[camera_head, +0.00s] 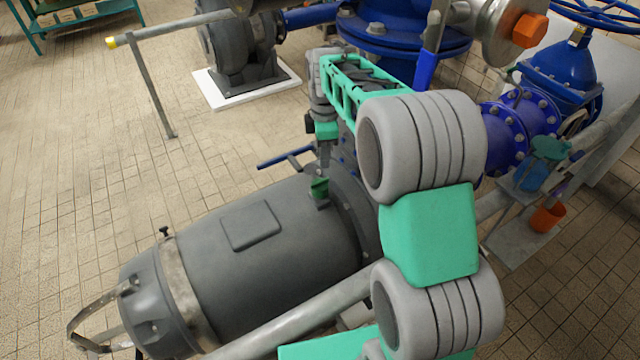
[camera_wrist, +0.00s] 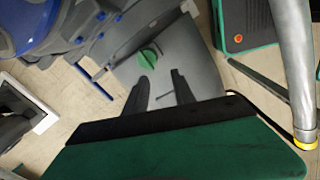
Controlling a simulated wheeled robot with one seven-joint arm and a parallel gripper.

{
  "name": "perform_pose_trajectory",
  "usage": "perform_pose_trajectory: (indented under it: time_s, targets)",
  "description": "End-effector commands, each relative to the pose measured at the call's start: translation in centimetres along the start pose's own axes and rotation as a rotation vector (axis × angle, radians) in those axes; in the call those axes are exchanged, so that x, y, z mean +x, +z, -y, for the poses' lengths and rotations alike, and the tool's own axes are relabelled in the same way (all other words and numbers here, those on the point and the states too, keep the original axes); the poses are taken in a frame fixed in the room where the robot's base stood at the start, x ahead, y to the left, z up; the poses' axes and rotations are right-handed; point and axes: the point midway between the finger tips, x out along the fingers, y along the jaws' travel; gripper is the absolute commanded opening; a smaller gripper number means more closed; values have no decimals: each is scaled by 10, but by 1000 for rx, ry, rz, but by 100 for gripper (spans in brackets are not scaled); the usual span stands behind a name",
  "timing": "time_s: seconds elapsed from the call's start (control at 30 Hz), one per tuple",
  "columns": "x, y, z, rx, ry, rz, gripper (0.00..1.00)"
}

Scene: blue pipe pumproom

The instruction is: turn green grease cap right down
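The green grease cap (camera_head: 319,188) sits on top of the grey motor (camera_head: 280,240), near its flanged end. In the wrist view the cap (camera_wrist: 148,58) is a round green disc with a slot or ridge across it. My gripper (camera_head: 323,172) points down just above the cap. In the wrist view the two dark fingers (camera_wrist: 161,77) are apart with nothing between them. The cap lies just beyond the fingertips, a little left of their middle. I cannot tell whether a finger touches it.
A blue lever (camera_head: 285,157) sticks out left, behind the cap. Blue flanged pipes and a valve (camera_head: 560,65) stand at the right. A grey rail (camera_head: 175,27) with a yellow end stands behind. The left floor is clear.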

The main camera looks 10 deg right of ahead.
Motion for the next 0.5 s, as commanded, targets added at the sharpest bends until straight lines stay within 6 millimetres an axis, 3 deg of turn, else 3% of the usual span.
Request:
perform_pose_trajectory:
  time_s: [0.03, 0.1, 0.23, 0.37, 0.5]
  targets:
    - [27, 0, -14, -100, -21, 1, 31]
    - [47, -1, -29, -233, -39, -1, 31]
    - [67, -1, -42, -369, -57, -6, 31]
    - [81, 0, -43, -395, -61, -7, 31]
    - [108, 0, -41, -393, -62, -7, 31]
